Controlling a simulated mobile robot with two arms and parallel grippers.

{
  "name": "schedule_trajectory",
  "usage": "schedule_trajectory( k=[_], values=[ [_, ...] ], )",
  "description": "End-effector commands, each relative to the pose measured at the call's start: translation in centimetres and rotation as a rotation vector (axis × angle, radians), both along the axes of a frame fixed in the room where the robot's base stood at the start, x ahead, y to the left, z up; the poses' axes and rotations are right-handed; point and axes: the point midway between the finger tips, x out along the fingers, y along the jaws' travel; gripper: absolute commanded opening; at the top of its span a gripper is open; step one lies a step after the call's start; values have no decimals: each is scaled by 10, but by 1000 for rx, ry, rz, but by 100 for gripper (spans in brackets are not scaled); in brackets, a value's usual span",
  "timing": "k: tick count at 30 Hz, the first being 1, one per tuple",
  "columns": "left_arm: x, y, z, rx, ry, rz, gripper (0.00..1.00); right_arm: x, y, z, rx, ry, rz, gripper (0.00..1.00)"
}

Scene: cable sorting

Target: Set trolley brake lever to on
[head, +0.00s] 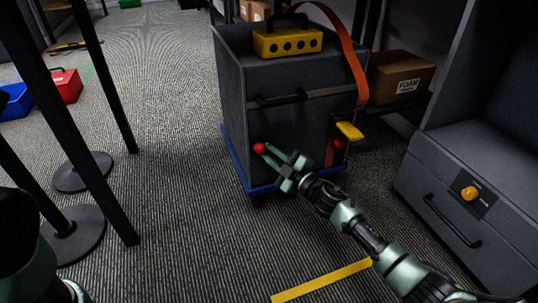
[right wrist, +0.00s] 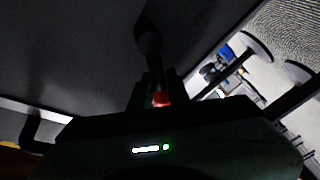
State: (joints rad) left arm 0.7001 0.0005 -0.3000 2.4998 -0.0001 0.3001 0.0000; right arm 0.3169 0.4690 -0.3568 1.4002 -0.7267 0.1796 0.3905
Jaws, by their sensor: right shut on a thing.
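The grey trolley (head: 280,75) stands in the middle of the head view, with a blue base rim. My right gripper (head: 277,155) is at the lower front of the trolley, shut on the red-knobbed brake lever (head: 259,148). The red knob shows at the fingertips. In the right wrist view the red knob (right wrist: 162,97) sits between the dark fingers, and most of the lever is hidden or too dark to tell. Any on or off marking cannot be read. My left gripper is out of view.
Another red knob (head: 338,143) and a yellow tag (head: 349,131) are at the trolley's right. A grey drawer cabinet (head: 480,190) stands close on the right.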

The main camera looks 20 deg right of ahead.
Motion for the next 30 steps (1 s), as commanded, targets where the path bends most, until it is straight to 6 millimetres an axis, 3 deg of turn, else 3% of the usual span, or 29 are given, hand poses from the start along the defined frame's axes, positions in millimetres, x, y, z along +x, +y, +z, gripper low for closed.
schedule_trajectory(
  k=[2,12,30],
  values=[
    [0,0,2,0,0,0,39,-1,6,9,64,-10,17,0],
    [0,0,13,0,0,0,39,1,-9,23,381,-3,14,0],
    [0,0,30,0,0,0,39,3,-37,30,831,9,11,0]
  ],
)
